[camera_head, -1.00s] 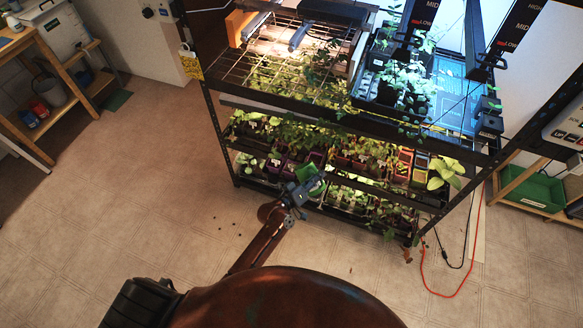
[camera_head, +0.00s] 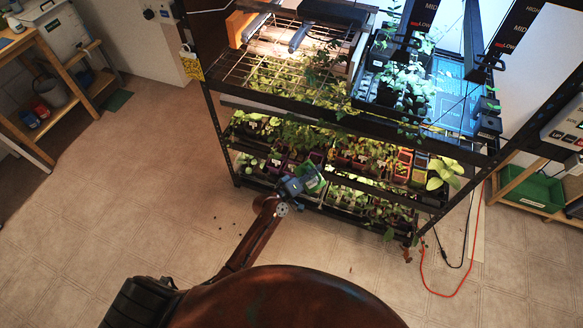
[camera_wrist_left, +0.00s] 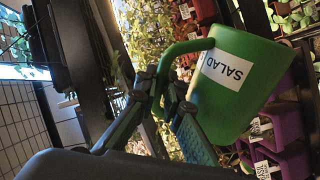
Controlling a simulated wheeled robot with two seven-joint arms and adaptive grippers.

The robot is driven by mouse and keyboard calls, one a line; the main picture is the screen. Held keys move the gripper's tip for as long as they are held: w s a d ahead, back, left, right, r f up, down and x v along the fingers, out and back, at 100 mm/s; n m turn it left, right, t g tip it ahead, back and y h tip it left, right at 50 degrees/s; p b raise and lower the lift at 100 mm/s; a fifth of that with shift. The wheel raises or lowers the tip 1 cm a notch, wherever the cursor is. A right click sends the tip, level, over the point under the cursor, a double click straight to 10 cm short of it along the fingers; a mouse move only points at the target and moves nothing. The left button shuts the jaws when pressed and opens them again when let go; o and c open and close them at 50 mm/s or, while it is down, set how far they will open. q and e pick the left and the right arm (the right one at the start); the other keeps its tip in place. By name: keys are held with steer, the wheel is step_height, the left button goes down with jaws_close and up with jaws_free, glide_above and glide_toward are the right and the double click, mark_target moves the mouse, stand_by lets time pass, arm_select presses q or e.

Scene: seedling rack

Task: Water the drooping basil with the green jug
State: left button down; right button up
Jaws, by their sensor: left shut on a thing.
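The green jug (camera_head: 311,180) is in front of the rack's lower shelf. In the left wrist view the jug (camera_wrist_left: 255,75) carries a white label reading SALAD, and its handle points to the gripper. My left gripper (camera_head: 291,187) is shut on this handle, with its fingers around it in the wrist view (camera_wrist_left: 172,98). The inside of the jug does not show, so I cannot tell what it holds. Several leafy plants stand in pots on the lower shelf behind it. I cannot tell which is the drooping basil. My right gripper is not in view.
The black metal rack (camera_head: 222,143) has an upper shelf of seedlings under lamps and a crowded lower shelf. A rack post and plants are close in the wrist view. An orange cable (camera_head: 424,270) lies on the floor at right.

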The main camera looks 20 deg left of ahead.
mark_target(311, 164)
arm_select(q)
steer(key=shift+w+a+r+n, duration=0.2)
steer(key=shift+a+r+n, duration=0.1)
steer(key=shift+r, duration=0.05)
steer(key=shift+w+a+r+n+p, duration=0.4)
steer(key=shift+a+r+n+p, duration=0.15)
steer(key=shift+a+r, duration=0.1)
steer(key=shift+w+a+r+n, duration=0.25)
steer(key=shift+w+a, duration=0.15)
steer(key=shift+a, duration=0.25)
steer(key=shift+s+d+r, duration=0.1)
steer(key=shift+s+d, duration=0.15)
steer(key=shift+w+a+r+n+g+h, duration=0.1)
steer(key=shift+a+r+n+g+h, duration=0.05)
steer(key=shift+a+n+g+h, duration=0.15)
stand_by(0.5)
steer(key=shift+w+a+r, duration=0.1)
steer(key=shift+w+a, duration=0.05)
steer(key=shift+a, duration=0.05)
steer(key=shift+w+a+r+n, duration=0.1)
steer(key=shift+a+n, duration=0.05)
steer(key=shift+n, duration=0.15)
